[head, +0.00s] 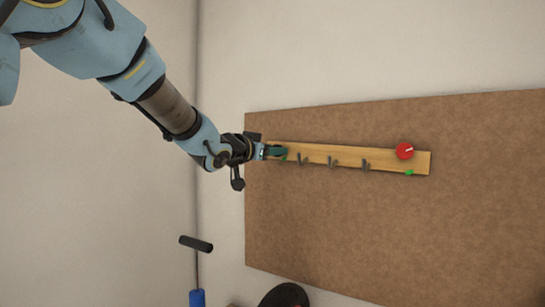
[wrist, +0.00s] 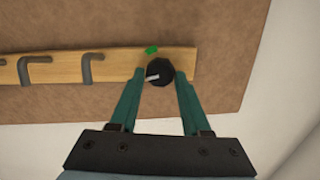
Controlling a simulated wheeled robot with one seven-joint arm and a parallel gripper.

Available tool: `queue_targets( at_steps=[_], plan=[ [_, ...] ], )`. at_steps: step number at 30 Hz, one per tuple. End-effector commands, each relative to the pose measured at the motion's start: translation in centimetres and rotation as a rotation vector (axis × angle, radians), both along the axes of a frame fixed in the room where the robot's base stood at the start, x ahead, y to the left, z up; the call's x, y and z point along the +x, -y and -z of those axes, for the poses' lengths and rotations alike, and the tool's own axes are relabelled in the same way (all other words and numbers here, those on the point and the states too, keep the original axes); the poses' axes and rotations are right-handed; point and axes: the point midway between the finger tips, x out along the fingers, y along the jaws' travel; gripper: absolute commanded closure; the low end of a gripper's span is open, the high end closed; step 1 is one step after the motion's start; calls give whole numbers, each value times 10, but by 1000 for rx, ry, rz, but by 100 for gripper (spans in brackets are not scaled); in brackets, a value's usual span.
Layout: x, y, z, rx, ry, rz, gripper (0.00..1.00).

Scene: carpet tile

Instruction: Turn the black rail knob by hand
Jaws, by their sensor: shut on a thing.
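The black rail knob (wrist: 159,72) is round with a pale pointer mark and sits at one end of the wooden rail (wrist: 113,66). In the wrist view the pointer aims to the left, slightly downward, and a green mark (wrist: 152,50) lies just above the knob. My gripper (wrist: 160,79) has green fingers, one on each side of the knob, and is shut on it. In the head view my gripper (head: 278,153) is at the left end of the rail (head: 347,157) and hides the black knob.
A red knob (head: 404,151) with a white pointer is at the rail's right end, with a green mark (head: 409,172) below it. Several grey hooks (head: 331,162) stick out between the knobs. The rail is on a brown board (head: 400,230). A black-handled tool (head: 196,244) stands at lower left.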

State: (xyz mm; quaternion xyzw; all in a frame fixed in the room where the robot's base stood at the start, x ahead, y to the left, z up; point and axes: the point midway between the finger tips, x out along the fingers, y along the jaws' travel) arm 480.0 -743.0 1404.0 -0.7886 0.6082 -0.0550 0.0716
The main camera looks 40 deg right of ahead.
Motion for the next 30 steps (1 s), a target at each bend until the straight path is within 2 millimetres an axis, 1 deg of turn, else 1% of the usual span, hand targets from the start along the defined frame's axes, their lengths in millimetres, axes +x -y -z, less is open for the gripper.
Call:
queue_targets(
  at_steps=[1,21,30],
  plan=[
    [0,0,5,7,36,0,100],
    [-2,0,5,168,649,0,100],
    [-3,1,5,234,894,0,100]
  ],
)
